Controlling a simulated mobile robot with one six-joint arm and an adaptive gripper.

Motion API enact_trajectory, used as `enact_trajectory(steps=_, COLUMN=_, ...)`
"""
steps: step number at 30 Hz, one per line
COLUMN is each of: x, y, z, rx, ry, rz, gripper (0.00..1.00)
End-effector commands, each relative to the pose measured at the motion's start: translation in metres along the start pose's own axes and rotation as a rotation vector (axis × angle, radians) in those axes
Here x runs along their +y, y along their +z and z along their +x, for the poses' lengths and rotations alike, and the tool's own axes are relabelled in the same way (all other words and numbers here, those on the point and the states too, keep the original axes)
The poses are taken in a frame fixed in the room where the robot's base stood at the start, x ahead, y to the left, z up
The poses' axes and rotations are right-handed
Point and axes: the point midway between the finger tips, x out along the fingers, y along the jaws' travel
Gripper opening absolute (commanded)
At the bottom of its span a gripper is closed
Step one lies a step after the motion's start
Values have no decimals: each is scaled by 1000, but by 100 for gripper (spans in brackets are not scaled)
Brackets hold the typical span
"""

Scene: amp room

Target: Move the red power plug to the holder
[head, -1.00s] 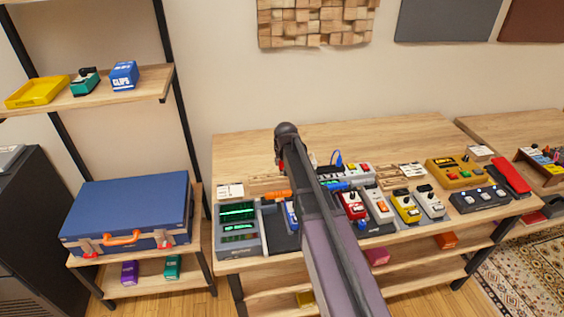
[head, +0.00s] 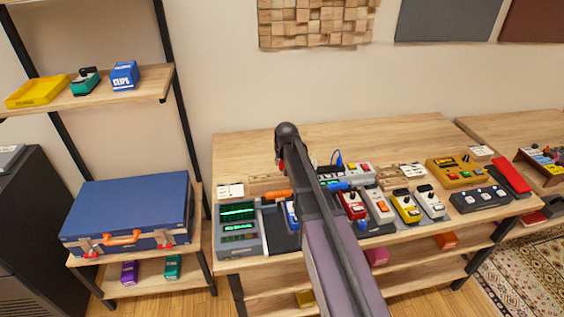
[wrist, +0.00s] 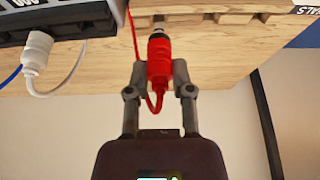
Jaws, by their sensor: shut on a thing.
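The red power plug (wrist: 159,58) shows in the wrist view with its metal tip toward the top of the picture. My gripper (wrist: 160,78) is shut on it, one finger on each side. Its red cable loops below the plug and runs up to the left. A notched wooden strip (wrist: 225,17), apparently the holder, lies at the top edge, just beyond the plug's tip; I cannot tell whether they touch. In the head view, part of a wooden strip (head: 266,183) shows at the back of the table, left of my arm.
A grey device with green screens (head: 238,226) stands at the table's left front. Several pedals stand to the right, including a red one (head: 352,205) and a yellow one (head: 406,206). A white plug (wrist: 38,48) is in the wrist view's upper left. The table's back strip is clear.

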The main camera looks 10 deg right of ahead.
Motion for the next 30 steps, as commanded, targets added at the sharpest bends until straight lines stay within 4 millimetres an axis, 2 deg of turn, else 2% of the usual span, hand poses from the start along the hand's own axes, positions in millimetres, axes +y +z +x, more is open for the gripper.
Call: enact_trajectory(steps=30, x=0, y=3, z=8, rx=0, ry=0, rz=0, gripper=0)
